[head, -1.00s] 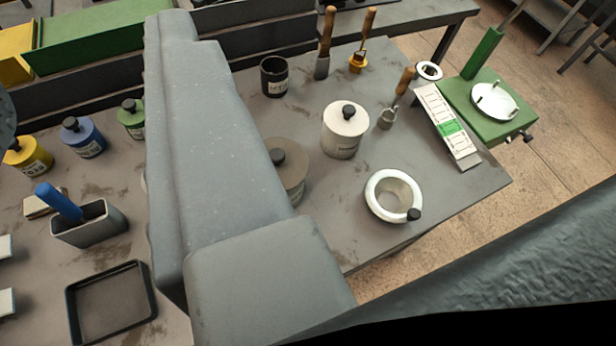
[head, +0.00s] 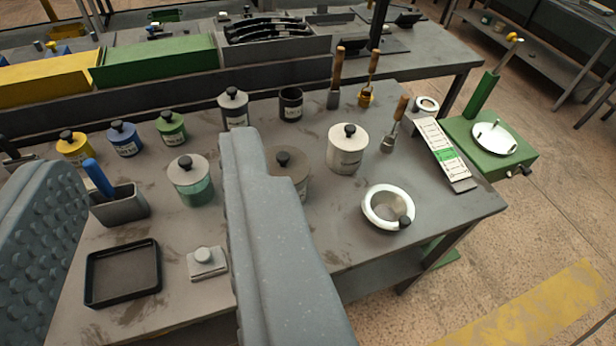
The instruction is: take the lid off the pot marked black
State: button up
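A dark pot with a grey lid and dark knob (head: 234,107) stands at the back of the bench, its label too small to read. A black open cup (head: 291,104) with a pale label stands to its right, with no lid on it. I cannot tell from the labels which is marked black. My gripper (head: 142,155) shows as two grey fingers, wide apart with nothing between them. The left finger has a dimpled face. The right finger's tip appears just below the lidded dark pot and overlaps its lower edge in the picture.
Yellow (head: 74,148), blue (head: 125,139) and green (head: 172,128) lidded pots stand at left. A black tray (head: 88,290) lies front left.

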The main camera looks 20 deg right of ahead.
aim_at(282, 160)
jog(key=u, duration=0.15)
jog(key=i, duration=0.9)
jog(key=z, duration=0.05)
